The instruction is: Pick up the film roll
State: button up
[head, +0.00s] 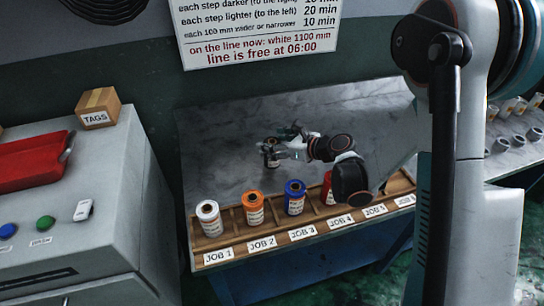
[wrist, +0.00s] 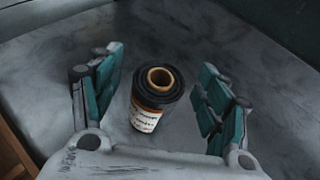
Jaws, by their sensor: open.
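A dark film roll (wrist: 155,95) with a tan core and a white label with an orange stripe stands on the grey worktop in the wrist view. My gripper (wrist: 160,68) is open, with one teal-padded finger on each side of the roll and a visible gap on both sides. In the head view my gripper (head: 283,142) is low over the worktop, and the roll (head: 270,157) is small and partly hidden by it.
A wooden rack (head: 232,236) with job labels runs along the worktop's front edge. It holds a white roll (head: 208,218), an orange roll (head: 252,208), a blue roll (head: 294,198) and a red roll (head: 327,188) partly behind my arm. The worktop's left part (head: 215,150) is clear.

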jog(key=shift+w+a+f, duration=0.3)
jog(key=shift+w+a, duration=0.15)
jog(key=shift+a, duration=0.05)
jog(key=c, duration=1.6)
jog(key=shift+r, duration=0.15)
jog(key=shift+c, duration=0.2)
